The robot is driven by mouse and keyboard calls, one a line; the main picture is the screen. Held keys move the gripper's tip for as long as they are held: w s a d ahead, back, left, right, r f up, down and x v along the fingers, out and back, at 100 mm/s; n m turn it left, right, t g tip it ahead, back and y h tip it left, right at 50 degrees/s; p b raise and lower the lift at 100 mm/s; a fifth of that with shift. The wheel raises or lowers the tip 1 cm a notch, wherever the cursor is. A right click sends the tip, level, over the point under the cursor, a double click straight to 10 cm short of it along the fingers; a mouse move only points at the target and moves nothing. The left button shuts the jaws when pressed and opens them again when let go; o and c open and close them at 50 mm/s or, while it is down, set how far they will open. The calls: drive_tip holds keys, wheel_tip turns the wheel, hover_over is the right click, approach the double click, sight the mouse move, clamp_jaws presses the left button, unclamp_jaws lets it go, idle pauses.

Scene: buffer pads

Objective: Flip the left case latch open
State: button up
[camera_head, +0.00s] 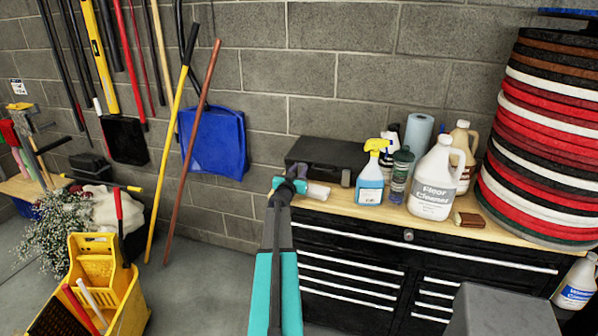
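A black case (328,153) lies closed on the left end of the wooden bench top, against the block wall. A small grey fitting, perhaps its right latch (346,178), shows at the front right. The left latch cannot be made out; my arm's end covers the left front of the case. My gripper (296,184) is at that left front, seen from behind and small. Its fingers cannot be told apart, and neither can contact with the case.
A spray bottle (370,178), a floor cleaner jug (436,182) and other bottles stand right of the case. A brown block (469,220) and a tall stack of pads (541,140) are farther right. A yellow mop bucket (105,280) stands on the floor at left.

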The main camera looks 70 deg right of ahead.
drive_tip(key=c, duration=0.4)
drive_tip(key=shift+f+b, duration=0.25)
drive_tip(key=shift+b, duration=0.65)
drive_tip(key=h+b, duration=0.1)
drive_tip(key=b, duration=0.5)
drive_tip(key=a+h+b, duration=0.1)
drive_tip(key=h+b, duration=0.1)
drive_tip(key=b, duration=0.4)
drive_tip(key=shift+s+a+f+b, duration=0.15)
drive_tip(key=shift+f+b, duration=0.2)
drive_tip(key=shift+b, duration=0.4)
drive_tip(key=shift+r, duration=0.1)
drive_tip(key=o, duration=1)
drive_tip(key=shift+a, duration=0.1)
drive_tip(key=shift+o, duration=0.2)
